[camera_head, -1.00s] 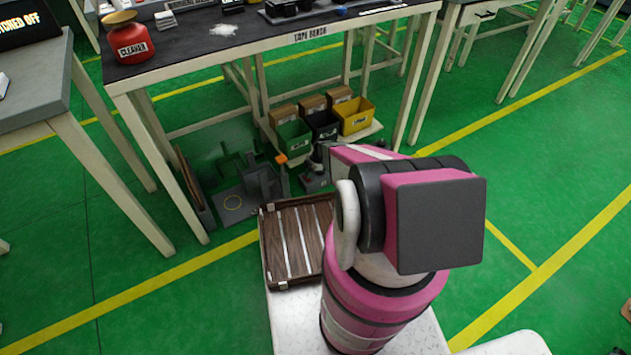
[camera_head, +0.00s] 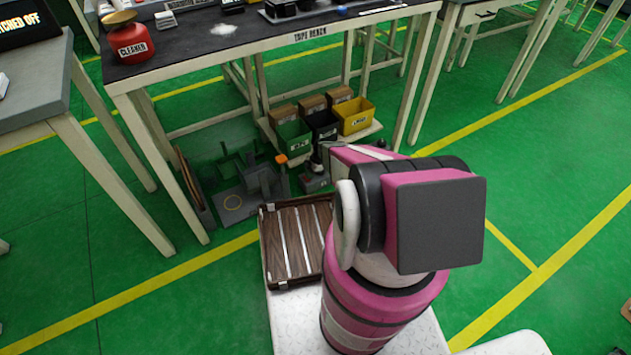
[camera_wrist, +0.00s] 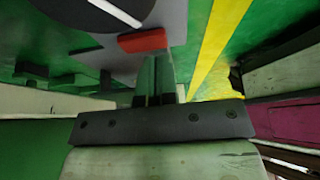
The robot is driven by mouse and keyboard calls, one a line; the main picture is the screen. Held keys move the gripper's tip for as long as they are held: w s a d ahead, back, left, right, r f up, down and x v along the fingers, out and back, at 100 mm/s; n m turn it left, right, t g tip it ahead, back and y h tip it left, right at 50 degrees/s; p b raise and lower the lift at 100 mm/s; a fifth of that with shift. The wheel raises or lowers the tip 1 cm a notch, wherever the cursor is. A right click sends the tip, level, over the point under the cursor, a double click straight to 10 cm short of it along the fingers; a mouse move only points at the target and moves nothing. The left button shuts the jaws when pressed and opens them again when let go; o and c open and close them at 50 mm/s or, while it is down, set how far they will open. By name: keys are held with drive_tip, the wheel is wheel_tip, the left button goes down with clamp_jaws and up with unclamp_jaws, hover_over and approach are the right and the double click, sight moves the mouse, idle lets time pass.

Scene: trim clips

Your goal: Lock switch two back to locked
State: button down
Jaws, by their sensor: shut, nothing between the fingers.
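In the wrist view my gripper (camera_wrist: 157,75) is shut and empty, its dark fingers together. A rounded grey part with a white bar (camera_wrist: 117,12) lies at the top; I cannot tell contact. In the head view an orange-tipped part (camera_head: 281,159) stands at a grey fixture (camera_head: 262,182) on the floor under the bench. No label for switch two is readable, and I cannot tell which part it is. My gripper is mostly hidden behind my pink arm there.
The tape bench (camera_head: 235,50) stands over the fixture, its legs on both sides. A green bin (camera_head: 294,138), a dark bin and a yellow bin (camera_head: 356,118) sit behind. A brown slatted tray (camera_head: 270,245) is in front. Green floor is open at right.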

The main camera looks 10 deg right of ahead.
drive_tip(key=shift+f, duration=0.6)
idle(0.3)
drive_tip(key=shift+r, duration=3.5)
drive_tip(key=s+r+m+h, duration=0.1)
drive_tip(key=s+r+m, duration=0.6)
drive_tip(key=r, duration=0.6)
drive_tip(key=s+r+m+t+h, duration=0.1)
drive_tip(key=s+r+m+h, duration=0.1)
drive_tip(key=s+r+m, duration=0.5)
drive_tip(key=s+r+m+h, duration=0.2)
drive_tip(key=s+r+m, duration=0.5)
drive_tip(key=r, duration=1.2)
drive_tip(key=shift+s+a+m+t, duration=0.25)
drive_tip(key=shift+m+t, duration=0.05)
